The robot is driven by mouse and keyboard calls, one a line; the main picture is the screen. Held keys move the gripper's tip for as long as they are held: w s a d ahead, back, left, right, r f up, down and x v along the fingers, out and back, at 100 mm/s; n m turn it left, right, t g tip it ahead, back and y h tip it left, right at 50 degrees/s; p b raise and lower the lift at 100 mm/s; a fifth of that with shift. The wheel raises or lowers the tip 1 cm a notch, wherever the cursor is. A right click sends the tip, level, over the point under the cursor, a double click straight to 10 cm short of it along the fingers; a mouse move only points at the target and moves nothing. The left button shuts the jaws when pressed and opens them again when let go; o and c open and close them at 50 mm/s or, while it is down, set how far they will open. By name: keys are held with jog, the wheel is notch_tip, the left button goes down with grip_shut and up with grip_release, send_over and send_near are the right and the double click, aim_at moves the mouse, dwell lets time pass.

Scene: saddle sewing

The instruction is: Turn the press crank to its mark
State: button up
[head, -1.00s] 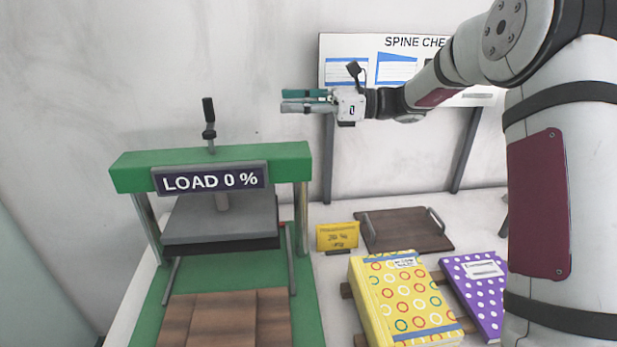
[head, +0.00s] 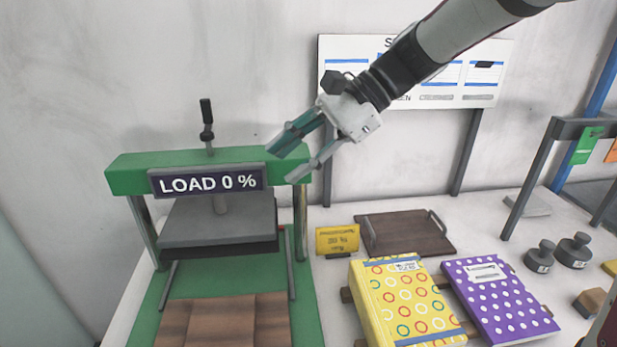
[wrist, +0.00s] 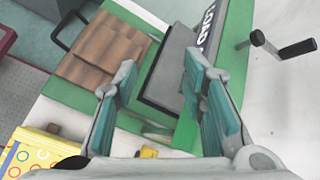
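The green press (head: 125,176) stands at the left in the head view, and its display reads LOAD 0 %. Its black-handled crank (head: 207,128) rises from the top beam with the handle upright. In the wrist view the crank (wrist: 285,48) is at the upper right, apart from my fingers. My gripper (head: 287,162) is open and empty, to the right of the crank, by the right end of the beam. In the wrist view my gripper (wrist: 165,95) has its two teal-padded fingers spread. The crank's mark cannot be made out in these views.
A yellow card (head: 337,239) reading about 30 % stands right of the press. A yellow dotted book (head: 403,300) and a purple dotted book (head: 500,302) lie at the front. A brown tray (head: 405,232) and dark weights (head: 540,256) are behind.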

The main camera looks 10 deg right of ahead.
aim_at(211, 124)
jog(key=shift+s+d+f+n+h, duration=0.25)
jog(key=shift+s+n+h, duration=0.1)
jog(key=shift+s, duration=0.45)
jog(key=shift+s+d+f+n+h, duration=0.2)
jog(key=shift+s+d+n+h, duration=0.15)
jog(key=shift+s, duration=0.4)
jog(key=shift+s+d+f+n+h, duration=0.25)
jog(key=shift+s+n+h, duration=0.15)
jog(key=shift+s, duration=0.4)
jog(key=shift+c, duration=0.3)
